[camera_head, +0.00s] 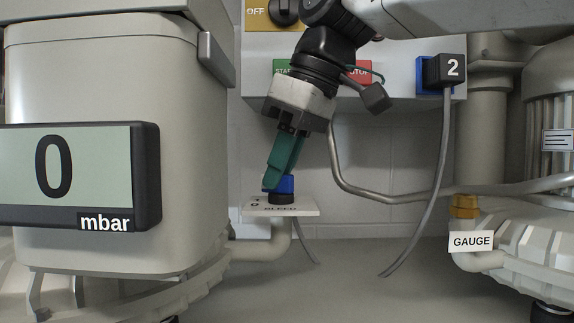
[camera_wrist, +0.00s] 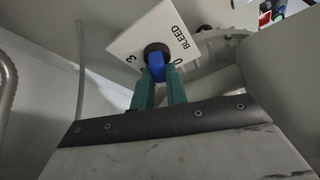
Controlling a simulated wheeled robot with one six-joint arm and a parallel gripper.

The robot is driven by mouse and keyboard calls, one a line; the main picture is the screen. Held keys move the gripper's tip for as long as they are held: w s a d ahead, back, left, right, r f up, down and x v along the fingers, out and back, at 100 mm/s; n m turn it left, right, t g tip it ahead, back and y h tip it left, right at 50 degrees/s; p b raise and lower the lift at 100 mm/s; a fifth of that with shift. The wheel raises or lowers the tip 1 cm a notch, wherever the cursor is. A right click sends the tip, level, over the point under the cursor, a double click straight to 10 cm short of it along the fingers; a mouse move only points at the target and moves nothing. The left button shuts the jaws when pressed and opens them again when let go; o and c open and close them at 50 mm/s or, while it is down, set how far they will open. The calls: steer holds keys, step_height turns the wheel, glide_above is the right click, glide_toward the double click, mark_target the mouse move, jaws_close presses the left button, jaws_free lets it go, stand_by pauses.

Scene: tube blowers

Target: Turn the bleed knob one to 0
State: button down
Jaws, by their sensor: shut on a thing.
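The bleed knob has a blue grip (camera_head: 286,184) on a black base and stands on a white plate (camera_head: 308,208) marked BLEED, low in the middle of the head view. My gripper (camera_head: 279,182) reaches down from above, and its green fingers are shut on the blue grip. In the wrist view the blue grip (camera_wrist: 157,67) sits between the two green fingertips (camera_wrist: 160,86). The plate (camera_wrist: 128,38) shows a 3 to the left and a 0 to the right of the knob. The fingers partly hide the other marks, and I cannot tell the exact setting.
A large grey tank with a display (camera_head: 80,178) reading 0 mbar stands close on the left. A grey box (camera_head: 400,75) with START and STOP labels is behind my arm. A GAUGE label (camera_head: 471,241) is at right.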

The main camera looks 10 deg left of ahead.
steer(key=shift+w, duration=0.1)
steer(key=c, duration=1.4)
jaws_free()
steer(key=shift+w+d, duration=0.1)
steer(key=shift+d, duration=0.05)
steer(key=shift+r, duration=0.1)
steer(key=v, duration=0.7)
steer(key=shift+r, duration=0.25)
steer(key=shift+d, duration=0.2)
